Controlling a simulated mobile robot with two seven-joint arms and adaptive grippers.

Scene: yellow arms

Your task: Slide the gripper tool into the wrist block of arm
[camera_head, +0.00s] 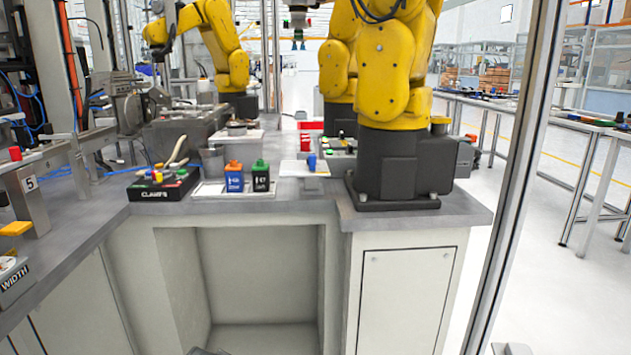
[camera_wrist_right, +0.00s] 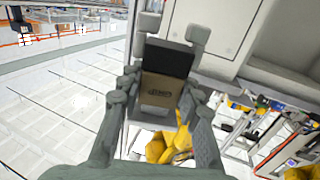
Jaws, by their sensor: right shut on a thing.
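My right gripper (camera_wrist_right: 158,100) is shut on a block with a dark top and a tan, labelled face, which I take to be the gripper tool (camera_wrist_right: 160,88). The fingers press its two sides. In the head view only small grey bits show at the bottom edge, likely of my left gripper (camera_head: 205,351) and right gripper; the left jaws cannot be made out. A large yellow arm (camera_head: 385,75) stands on a black base at the right of the bench. A dark and green wrist part (camera_head: 298,38) hangs at the top centre; I cannot tell which arm's wrist block it is.
The grey bench (camera_head: 300,202) carries a black labelled box (camera_head: 165,185), a blue container (camera_head: 234,177) and a black and green container (camera_head: 260,177). Another yellow arm (camera_head: 225,40) stands behind. A metal frame post (camera_head: 515,180) runs down the right. An open recess (camera_head: 265,275) lies below the bench.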

